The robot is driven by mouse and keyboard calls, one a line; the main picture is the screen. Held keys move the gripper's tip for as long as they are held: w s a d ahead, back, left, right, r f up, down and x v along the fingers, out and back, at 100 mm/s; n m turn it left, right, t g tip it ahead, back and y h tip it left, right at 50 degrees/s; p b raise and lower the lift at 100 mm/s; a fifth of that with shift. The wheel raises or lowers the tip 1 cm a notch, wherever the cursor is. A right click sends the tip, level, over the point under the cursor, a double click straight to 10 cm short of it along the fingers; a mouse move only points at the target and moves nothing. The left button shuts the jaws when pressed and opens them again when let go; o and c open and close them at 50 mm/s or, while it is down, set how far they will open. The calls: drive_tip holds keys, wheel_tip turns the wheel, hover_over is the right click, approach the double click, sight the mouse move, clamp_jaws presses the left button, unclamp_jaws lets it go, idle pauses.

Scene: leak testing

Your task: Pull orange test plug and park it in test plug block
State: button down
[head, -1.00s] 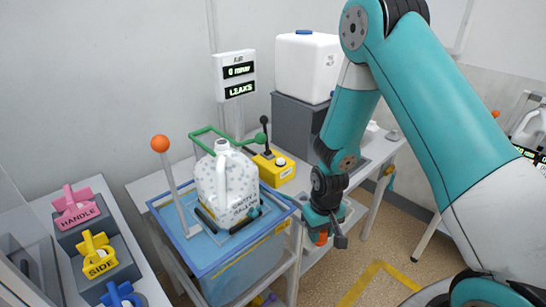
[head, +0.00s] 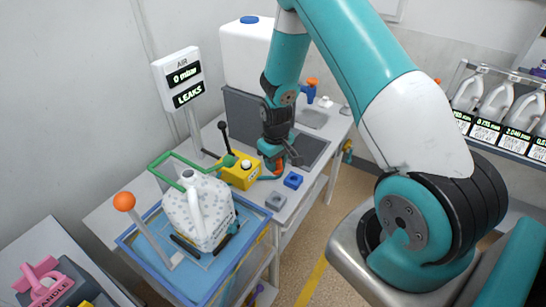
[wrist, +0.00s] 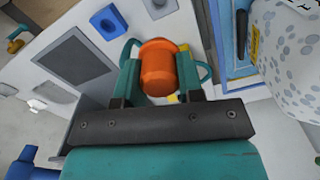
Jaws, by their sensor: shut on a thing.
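My gripper (head: 275,168) is shut on the orange test plug (wrist: 158,67), which sits between its two fingers in the wrist view. In the head view the orange plug (head: 280,169) shows just below the fingers, over the white bench beside the yellow box. A small blue block (head: 293,180) and a small grey block (head: 275,201) stand on the bench near the gripper. In the wrist view the blue block (wrist: 108,22) shows a round opening and lies beyond the plug, up and left. I cannot tell whether the plug touches the bench.
A spotted white jug (head: 196,214) stands in the blue-rimmed tank (head: 142,254), beside a lever with an orange knob (head: 124,201). The yellow box (head: 240,174) has a black lever. A display (head: 182,80) reads 0 mbar, LEAKS. A white container (head: 246,60) stands behind.

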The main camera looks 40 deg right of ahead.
drive_tip(key=b, duration=0.9)
hover_over(276, 193)
drive_tip(key=s+a, duration=0.2)
drive_tip(key=f, duration=1.2)
drive_tip(key=shift+w+d, duration=0.15)
drive_tip(key=shift+d, duration=0.1)
drive_tip(key=shift+f+b, duration=0.1)
drive_tip(key=shift+b, duration=0.35)
drive_tip(key=shift+f+b, duration=1.1)
drive_tip(key=shift+f, duration=0.3)
drive_tip(key=c, duration=0.7)
unclamp_jaws()
drive_tip(key=shift+o, duration=0.2)
drive_tip(key=shift+r, duration=0.15)
